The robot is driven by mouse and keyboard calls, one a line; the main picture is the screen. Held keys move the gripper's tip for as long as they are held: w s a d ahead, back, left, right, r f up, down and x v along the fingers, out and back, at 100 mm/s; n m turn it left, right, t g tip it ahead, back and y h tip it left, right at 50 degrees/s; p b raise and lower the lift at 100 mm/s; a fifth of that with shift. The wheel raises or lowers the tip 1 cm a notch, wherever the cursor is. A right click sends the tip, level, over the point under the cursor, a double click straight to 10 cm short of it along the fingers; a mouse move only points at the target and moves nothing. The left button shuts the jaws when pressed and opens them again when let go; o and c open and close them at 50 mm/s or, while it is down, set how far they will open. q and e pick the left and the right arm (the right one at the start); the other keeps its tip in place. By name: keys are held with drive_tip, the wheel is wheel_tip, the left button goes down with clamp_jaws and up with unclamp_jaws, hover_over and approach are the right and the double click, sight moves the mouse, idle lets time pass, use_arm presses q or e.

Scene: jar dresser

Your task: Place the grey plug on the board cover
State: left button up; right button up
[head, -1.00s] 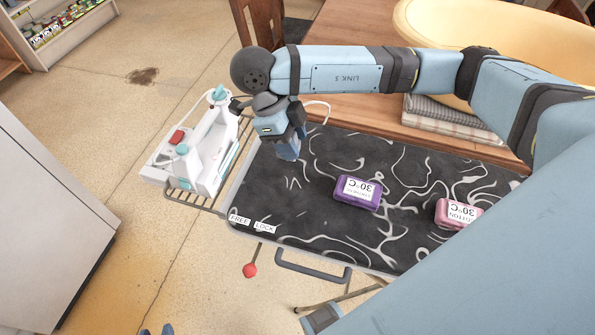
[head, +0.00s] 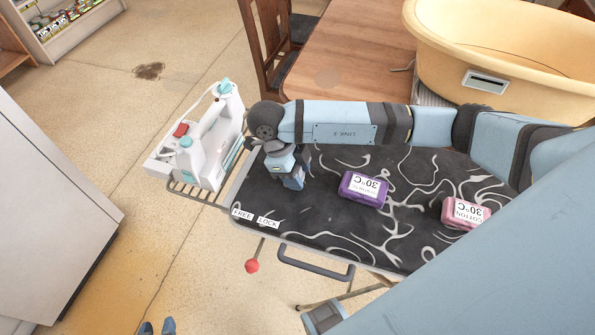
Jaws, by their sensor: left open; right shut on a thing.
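The board cover (head: 320,225) is black with white swirls and lies on an ironing board across the middle of the head view. My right gripper (head: 293,184) points down over the left part of the cover. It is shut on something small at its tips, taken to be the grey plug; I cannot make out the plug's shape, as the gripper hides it. I cannot tell whether it touches the cover. My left gripper (head: 157,328) shows only its two fingertips at the bottom edge, apart and empty over the floor, left of the board.
A white iron (head: 212,143) stands on the wire rest at the board's left end. A purple block (head: 362,200) and a pink block (head: 462,222) sit on the cover. Behind are a wooden table (head: 350,50) and a yellow tub (head: 440,50). My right arm spans the board's far side.

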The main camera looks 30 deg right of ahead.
drive_tip(key=shift+f, duration=0.2)
drive_tip(key=o, duration=0.9)
drive_tip(key=shift+o, duration=0.2)
drive_tip(key=shift+r, duration=0.1)
drive_tip(key=shift+r, duration=0.1)
drive_tip(key=shift+w+r, duration=0.1)
drive_tip(key=shift+r, duration=0.1)
drive_tip(key=v, duration=1.1)
drive_tip(key=shift+r, duration=0.25)
drive_tip(key=shift+a, duration=0.15)
